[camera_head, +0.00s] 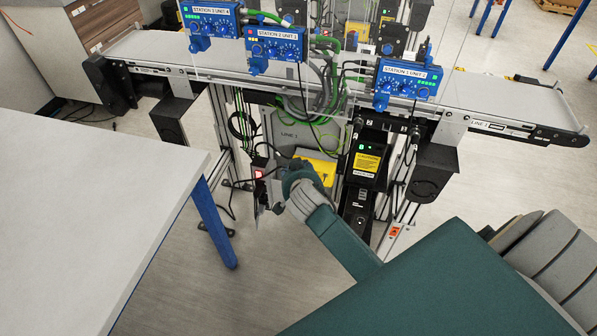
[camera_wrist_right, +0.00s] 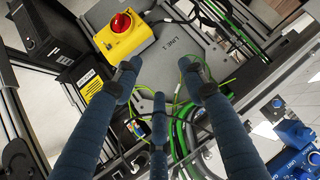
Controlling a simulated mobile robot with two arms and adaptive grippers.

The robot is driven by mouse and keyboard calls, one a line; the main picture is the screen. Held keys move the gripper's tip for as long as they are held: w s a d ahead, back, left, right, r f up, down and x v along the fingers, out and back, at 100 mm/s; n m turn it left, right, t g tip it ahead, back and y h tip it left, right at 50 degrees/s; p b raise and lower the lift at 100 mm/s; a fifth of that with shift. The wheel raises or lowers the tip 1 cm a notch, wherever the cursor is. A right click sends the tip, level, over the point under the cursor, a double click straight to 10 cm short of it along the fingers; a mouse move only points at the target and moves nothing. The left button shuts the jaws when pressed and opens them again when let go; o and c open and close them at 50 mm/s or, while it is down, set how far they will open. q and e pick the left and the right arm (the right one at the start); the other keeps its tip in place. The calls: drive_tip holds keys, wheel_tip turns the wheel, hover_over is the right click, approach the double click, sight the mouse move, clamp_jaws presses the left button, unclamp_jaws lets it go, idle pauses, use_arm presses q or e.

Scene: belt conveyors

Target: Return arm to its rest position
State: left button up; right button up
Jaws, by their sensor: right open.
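My right arm comes into the head view from the lower right, teal with a grey wrist. Its gripper (camera_head: 290,182) is low in front of the conveyor frame, by a yellow box (camera_head: 322,168). In the right wrist view the dark blue fingers of my right gripper (camera_wrist_right: 160,88) are spread apart with nothing between them. The yellow box (camera_wrist_right: 136,42) with a red round button (camera_wrist_right: 121,22) shows beyond the fingers, apart from them in the picture. My left gripper is not in view.
The conveyor (camera_head: 500,95) with blue station units (camera_head: 408,82) crosses behind the gripper. Cables (camera_head: 240,125) hang below it. A black box (camera_head: 367,160) stands right of the gripper. A white table (camera_head: 80,215) is at left. Open floor lies between table and arm.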

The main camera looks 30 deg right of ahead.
idle(0.3)
drive_tip(key=s+a+f+n+g+y, duration=0.1)
drive_tip(key=s+a+f+n+g, duration=0.1)
drive_tip(key=s+f, duration=0.55)
drive_tip(key=s+a+f+n+g+y, duration=0.15)
drive_tip(key=s+f, duration=0.35)
drive_tip(key=f, duration=0.6)
drive_tip(key=s+a+f+n+g+y, duration=0.1)
drive_tip(key=s+a+f+n, duration=0.15)
drive_tip(key=s+f, duration=0.6)
drive_tip(key=s+a+f+n+g, duration=0.1)
drive_tip(key=s+f, duration=0.4)
drive_tip(key=s, duration=0.5)
drive_tip(key=s+a+f+n+g, duration=0.1)
drive_tip(key=s+f, duration=0.4)
drive_tip(key=s, duration=0.5)
drive_tip(key=s+a+f+n+g+y, duration=0.1)
drive_tip(key=s+f, duration=0.4)
drive_tip(key=s, duration=0.5)
drive_tip(key=shift+a+n+g, duration=0.2)
drive_tip(key=shift+n+g, duration=0.45)
drive_tip(key=shift+n, duration=0.55)
